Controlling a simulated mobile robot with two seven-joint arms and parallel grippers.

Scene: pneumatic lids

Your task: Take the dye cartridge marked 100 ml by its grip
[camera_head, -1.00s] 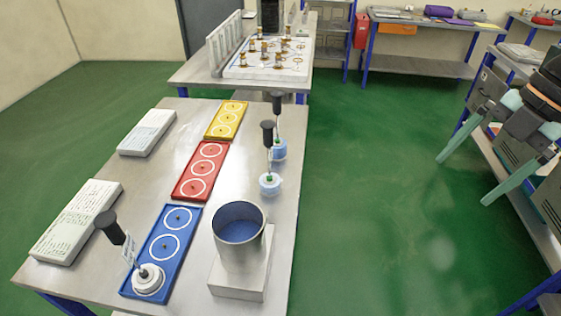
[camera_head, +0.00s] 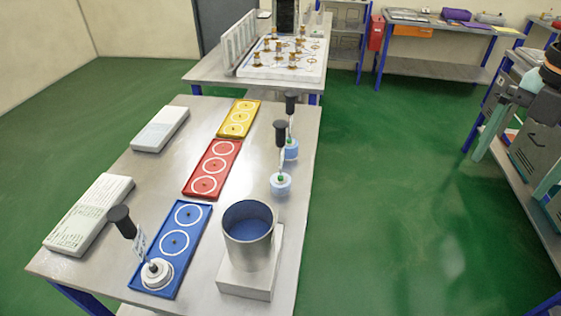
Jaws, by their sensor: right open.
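A white cartridge (camera_head: 157,273) with a tag and a tilted black grip (camera_head: 121,220) sits on the front ring of the blue tray (camera_head: 192,240). The tag is too small to read, so I cannot tell which is marked 100 ml. My right gripper (camera_head: 508,176) is open and empty at the right edge, well away from all cartridges. My left gripper is not in view.
A metal pot (camera_head: 247,250) stands on a white block (camera_head: 238,286) at the table's front right. Red (camera_head: 211,168) and yellow (camera_head: 239,118) trays lie behind the blue one. White panels (camera_head: 90,212) lie at the left. A shelf bench is near my right gripper.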

